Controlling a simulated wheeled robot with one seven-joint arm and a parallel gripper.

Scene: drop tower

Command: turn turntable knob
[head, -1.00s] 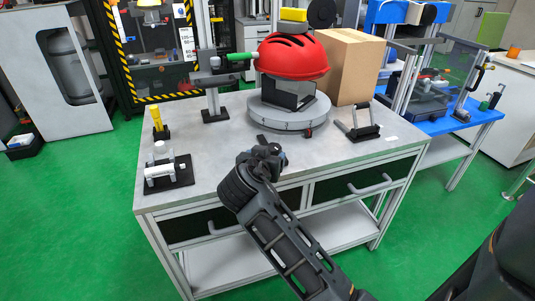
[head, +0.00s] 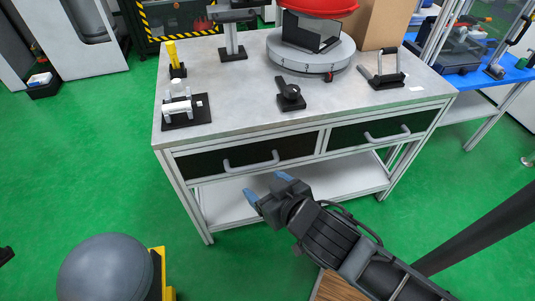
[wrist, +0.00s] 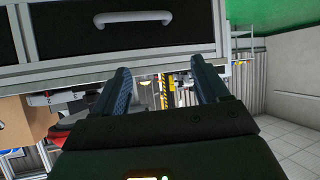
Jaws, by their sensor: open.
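The grey round turntable (head: 312,54) sits on the workbench and carries a dark box-like stand (head: 312,32) with a red helmet (head: 322,5) on top, cut off by the frame. A small black knob on a flat base (head: 290,96) stands in front of the turntable, near the bench's front edge. My gripper (head: 268,187) has blue fingertips spread apart and is empty. It is in front of the bench, below the tabletop and the knob, near the drawers. In the wrist view, my gripper (wrist: 163,80) shows two separated fingers; the knob is not discernible there.
The bench front has two dark drawers with handles (head: 250,162) and a lower shelf (head: 330,180). A black handle fixture (head: 383,72) stands right of the knob, a clamp-like fixture (head: 184,107) left. A cardboard box (head: 383,22) is behind. A grey dome (head: 106,268) stands at lower left.

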